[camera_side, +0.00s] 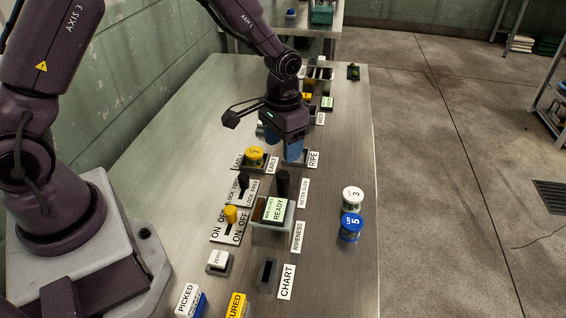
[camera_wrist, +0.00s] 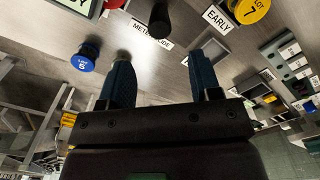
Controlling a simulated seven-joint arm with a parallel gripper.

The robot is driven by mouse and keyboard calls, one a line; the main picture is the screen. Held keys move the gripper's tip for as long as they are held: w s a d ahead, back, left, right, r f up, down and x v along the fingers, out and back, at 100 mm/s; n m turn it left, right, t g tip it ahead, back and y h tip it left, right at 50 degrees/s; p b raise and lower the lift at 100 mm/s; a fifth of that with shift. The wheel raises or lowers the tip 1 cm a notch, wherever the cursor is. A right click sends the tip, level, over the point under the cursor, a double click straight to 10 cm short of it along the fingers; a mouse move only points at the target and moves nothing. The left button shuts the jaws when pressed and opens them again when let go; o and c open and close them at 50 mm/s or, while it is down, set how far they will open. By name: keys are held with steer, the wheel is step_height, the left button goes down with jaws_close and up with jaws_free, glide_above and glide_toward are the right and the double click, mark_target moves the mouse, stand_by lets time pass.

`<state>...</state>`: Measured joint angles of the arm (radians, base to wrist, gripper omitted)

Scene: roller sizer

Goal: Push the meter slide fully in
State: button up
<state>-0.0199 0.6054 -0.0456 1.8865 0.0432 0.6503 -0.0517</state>
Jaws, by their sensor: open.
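The meter slide (camera_side: 283,180) is an upright black knob in the side view, beside its white label (camera_side: 303,193). It stands just behind the ready display box (camera_side: 272,214). In the wrist view the black knob (camera_wrist: 160,18) is at the top centre, beyond my fingertips. How far in the slide sits cannot be told. My gripper (camera_side: 281,150) points down with blue fingers, farther back than the knob and apart from it. In the wrist view my gripper (camera_wrist: 160,60) has its two fingers spread with nothing between them.
A yellow-topped jar (camera_side: 255,155) stands on the EARLY place near my gripper. The lock-free lever (camera_side: 243,184) and yellow on-off lever (camera_side: 231,214) are left of the knob. White (camera_side: 352,198) and blue-lidded (camera_side: 350,227) jars stand right, with bare table between.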

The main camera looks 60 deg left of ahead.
step_height(320, 180, up, 4)
steer(key=shift+f, duration=0.1)
